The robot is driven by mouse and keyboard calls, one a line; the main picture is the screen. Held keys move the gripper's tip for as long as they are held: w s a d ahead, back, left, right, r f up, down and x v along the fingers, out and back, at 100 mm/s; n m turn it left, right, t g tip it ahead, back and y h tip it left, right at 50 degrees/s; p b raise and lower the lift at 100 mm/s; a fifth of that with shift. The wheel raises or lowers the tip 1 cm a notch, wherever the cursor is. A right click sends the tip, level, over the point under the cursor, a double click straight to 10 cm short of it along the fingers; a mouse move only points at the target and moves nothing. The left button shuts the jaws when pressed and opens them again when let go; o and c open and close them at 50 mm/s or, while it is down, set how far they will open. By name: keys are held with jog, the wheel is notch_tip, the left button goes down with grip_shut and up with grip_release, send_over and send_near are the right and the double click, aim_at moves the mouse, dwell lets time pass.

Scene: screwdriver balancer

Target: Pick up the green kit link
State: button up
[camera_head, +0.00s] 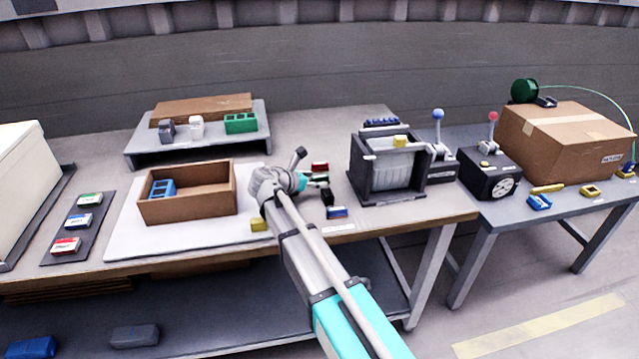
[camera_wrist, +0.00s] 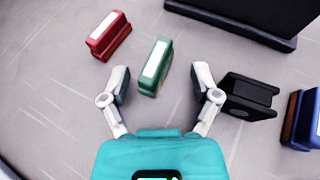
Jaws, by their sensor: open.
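The green kit link (camera_wrist: 155,66) is a small green block with a white label strip, lying on the table in the wrist view. My gripper (camera_wrist: 162,78) is open, with one pale finger on each side of the link's near end. The fingers look clear of the link, and I cannot tell the height gap. In the head view my gripper (camera_head: 318,181) is over the table, left of the dark open-topped bin, and mostly hides the link.
A red block (camera_wrist: 107,36) lies left of the link. A black piece (camera_wrist: 249,96) is close by my right finger, and a blue block (camera_wrist: 303,118) lies further right. The dark bin (camera_head: 357,172) stands to the right. A brown wooden tray (camera_head: 190,208) stands to the left.

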jog(key=shift+b+x, duration=0.35)
jog(key=shift+x, duration=0.9)
grip_shut()
